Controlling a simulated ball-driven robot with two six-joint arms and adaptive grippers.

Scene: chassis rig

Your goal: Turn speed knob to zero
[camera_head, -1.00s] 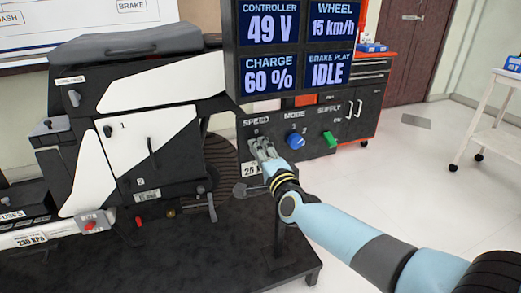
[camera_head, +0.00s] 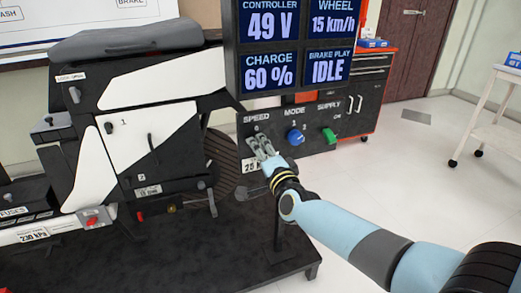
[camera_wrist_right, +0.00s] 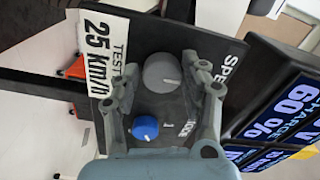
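The grey speed knob (camera_wrist_right: 162,72) with a pale pointer mark shows in the right wrist view, on the dark control panel (camera_head: 318,117) under the "SPEED" label. My right gripper (camera_wrist_right: 160,65) is open, with one finger on each side of the knob. I cannot tell whether the fingers touch it. In the head view my right gripper (camera_head: 262,146) is at the panel below "SPEED" and hides the knob. The display (camera_head: 295,45) above reads wheel 15 km/h. My left gripper is not in view.
To the right of the speed knob are a blue mode knob (camera_head: 295,137) and a green supply switch (camera_head: 329,135). A "TEST 25 km/h" label (camera_wrist_right: 103,42) is on the panel. A black and white chassis (camera_head: 150,125) stands at the left. Open floor lies at the right.

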